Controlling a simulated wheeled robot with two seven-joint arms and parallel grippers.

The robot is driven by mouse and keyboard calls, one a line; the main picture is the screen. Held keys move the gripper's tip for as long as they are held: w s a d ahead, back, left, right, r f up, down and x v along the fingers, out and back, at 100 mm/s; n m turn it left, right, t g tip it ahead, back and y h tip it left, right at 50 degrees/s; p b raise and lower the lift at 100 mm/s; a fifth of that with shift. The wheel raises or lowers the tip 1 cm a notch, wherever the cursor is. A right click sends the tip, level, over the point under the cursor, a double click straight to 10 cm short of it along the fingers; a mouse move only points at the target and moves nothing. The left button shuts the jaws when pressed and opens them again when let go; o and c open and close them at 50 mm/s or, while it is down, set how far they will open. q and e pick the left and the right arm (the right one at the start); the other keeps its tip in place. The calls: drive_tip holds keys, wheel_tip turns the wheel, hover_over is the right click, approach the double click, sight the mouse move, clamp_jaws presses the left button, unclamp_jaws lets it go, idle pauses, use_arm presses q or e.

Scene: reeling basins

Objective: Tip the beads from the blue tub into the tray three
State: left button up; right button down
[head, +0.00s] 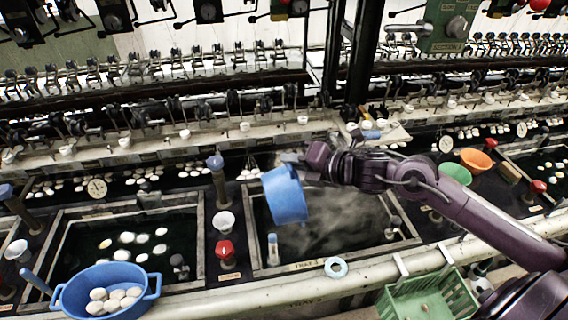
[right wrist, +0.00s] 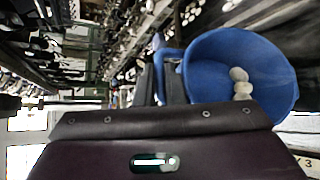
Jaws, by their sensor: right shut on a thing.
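The blue tub (head: 285,195) is held up over the left part of tray three (head: 350,258), clear of its surface and tilted. My right gripper (head: 305,168) is shut on it at its upper right side. In the right wrist view the tub (right wrist: 205,70) shows its open mouth, with several whitish beads (right wrist: 241,84) inside against the wall. Tray three is framed, labelled "TRAY 3" at its front edge, and holds dark, cloudy-looking water. No beads show clearly in it; the tub hides part of it. My left gripper is not in view.
A blue basin (head: 72,300) of white pieces stands at front left. The tray to the left (head: 65,215) has white pieces floating. A red-topped post (head: 225,250) and a white cup (head: 224,222) stand between trays. A green crate (head: 430,300) hangs at front right.

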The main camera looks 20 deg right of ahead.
drive_tip(key=s+d+m+t+y+b, duration=0.1)
drive_tip(key=s+d+m+t+y, duration=0.1)
drive_tip(key=d, duration=1.1)
drive_tip(key=shift+s+r+m+t+y, duration=0.3)
drive_tip(key=shift+m+t+y, duration=0.55)
drive_tip(key=shift+m, duration=0.35)
idle(0.6)
